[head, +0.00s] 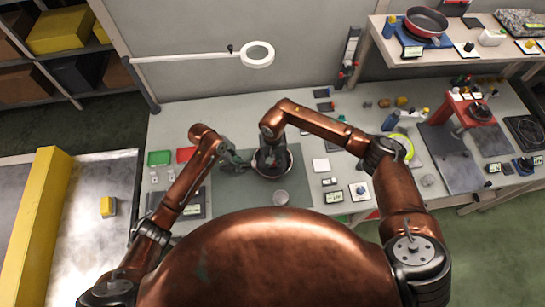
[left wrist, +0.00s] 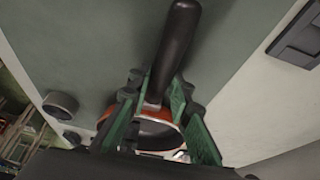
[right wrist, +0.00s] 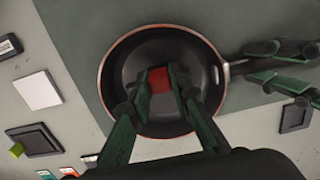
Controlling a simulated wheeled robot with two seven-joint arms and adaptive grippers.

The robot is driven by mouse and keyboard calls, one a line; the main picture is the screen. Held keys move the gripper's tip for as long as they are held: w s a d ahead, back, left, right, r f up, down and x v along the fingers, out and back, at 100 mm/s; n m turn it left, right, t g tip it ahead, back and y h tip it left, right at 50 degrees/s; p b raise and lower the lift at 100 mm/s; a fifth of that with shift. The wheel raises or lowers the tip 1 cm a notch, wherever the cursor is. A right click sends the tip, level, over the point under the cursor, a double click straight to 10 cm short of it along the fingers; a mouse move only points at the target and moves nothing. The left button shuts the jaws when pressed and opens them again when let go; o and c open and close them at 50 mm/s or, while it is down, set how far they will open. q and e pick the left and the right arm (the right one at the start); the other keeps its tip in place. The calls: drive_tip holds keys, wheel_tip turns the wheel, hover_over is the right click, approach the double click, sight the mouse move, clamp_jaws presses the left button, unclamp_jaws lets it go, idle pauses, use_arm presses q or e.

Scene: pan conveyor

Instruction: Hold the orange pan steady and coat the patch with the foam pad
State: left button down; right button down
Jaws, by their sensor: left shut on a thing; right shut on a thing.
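The orange pan (head: 289,163) stands on the green mat (head: 232,192) in the middle of the workbench. Its dark inside and thin orange rim show in the right wrist view (right wrist: 126,47). My left gripper (left wrist: 155,98) is shut on the pan's black handle (left wrist: 176,45); it also shows at the pan's left side in the head view (head: 236,160). My right gripper (right wrist: 160,90) is over the pan's inside, shut on a red block (right wrist: 159,79), which looks like the foam pad. I cannot tell whether the pad touches the pan floor. No patch is discernible; the pad and fingers hide part of the floor.
A round grey disc (head: 281,197) lies on the mat in front of the pan. A white square (head: 320,165) and small dark pads lie to the right. A ring lamp (head: 257,55) hangs behind.

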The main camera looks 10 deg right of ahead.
drive_tip(key=shift+w, duration=1.85)
drive_tip(key=shift+s+d, duration=0.1)
drive_tip(key=shift+d, duration=0.2)
drive_tip(key=shift+s, duration=1.8)
drive_tip(key=shift+w, duration=1.8)
drive_tip(key=shift+w+r, duration=0.2)
wheel_tip(320, 180, up, 6)
drive_tip(key=shift+a+r, duration=0.1)
drive_tip(key=shift+a, duration=0.1)
